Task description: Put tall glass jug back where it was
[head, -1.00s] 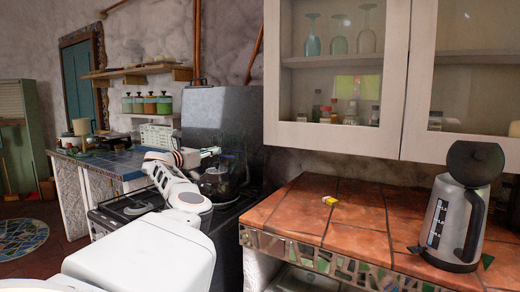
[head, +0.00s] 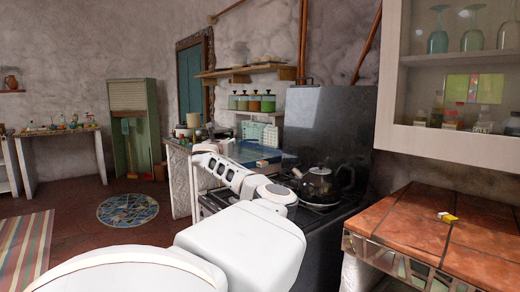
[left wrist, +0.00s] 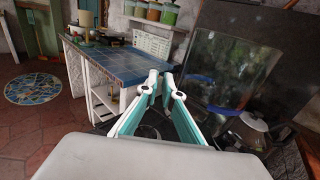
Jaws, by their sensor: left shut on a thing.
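My left arm reaches in from the bottom of the head view toward the stove; its fingertips are hard to make out there. In the left wrist view my left gripper (left wrist: 160,78) has its teal-lined fingers drawn close together at the tips. A large see-through shape with a bluish edge, seemingly the tall glass jug (left wrist: 238,68), leans just right of the fingertips. The dark panel shows through it, so its outline and the point of grip are faint. My right gripper is not in view.
A dark kettle (head: 318,183) sits on the stove, close to the arm. A blue-tiled counter (left wrist: 110,62) stands beyond. A dark upright panel (head: 335,120) backs the stove. The terracotta counter (head: 410,225) at right holds a small yellow-and-white item (head: 447,217).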

